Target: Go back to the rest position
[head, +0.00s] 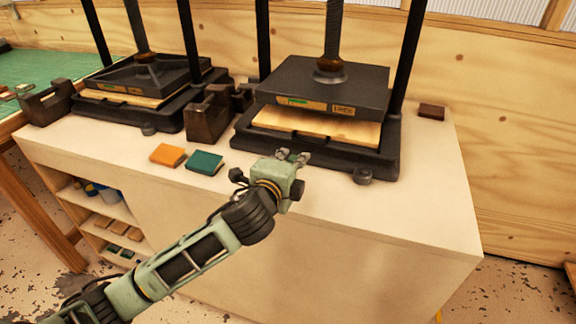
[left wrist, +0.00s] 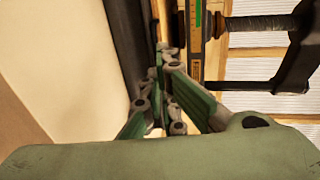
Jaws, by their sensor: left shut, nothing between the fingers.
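My left gripper (head: 294,156) is shut and empty. It hangs above the front part of the white bench top (head: 330,205), just in front of the right-hand press (head: 322,85). In the left wrist view its fingers (left wrist: 165,75) are together, with the dark press and its green-marked label behind them. My left arm comes in from the lower left of the head view. My right gripper is in neither view.
An orange block (head: 167,155) and a green block (head: 205,162) lie left of the gripper. A second press (head: 145,80) stands at left, with dark holders (head: 208,112) between the presses. A small brown block (head: 431,111) lies at right. The bench's front right is clear.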

